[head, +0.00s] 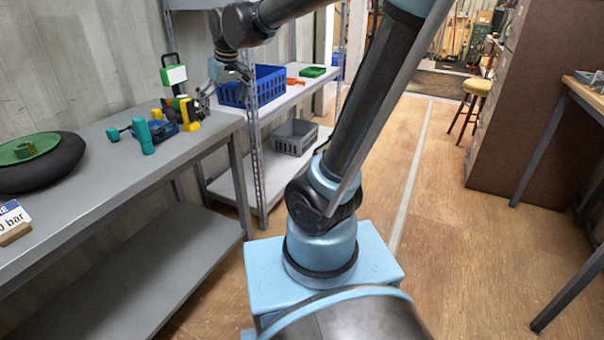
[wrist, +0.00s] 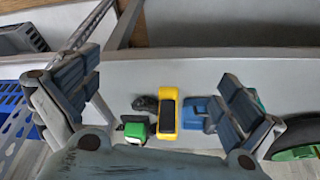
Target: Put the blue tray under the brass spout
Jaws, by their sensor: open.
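My gripper (head: 204,100) is above the far end of the grey workbench, pointing down. A low dark-blue piece (head: 166,131), perhaps the blue tray, lies on the bench between teal and yellow parts. In the wrist view a blue piece (wrist: 197,112) shows beside the yellow block (wrist: 167,112), partly hidden by the right finger. The yellow block (head: 189,115) stands just below the gripper. I cannot make out a brass spout in either view.
A teal part (head: 144,134) and a black tyre-like ring (head: 45,170) with a green disc are on the bench (head: 110,185). A blue crate (head: 268,84) stands on the rack. The aisle floor is clear.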

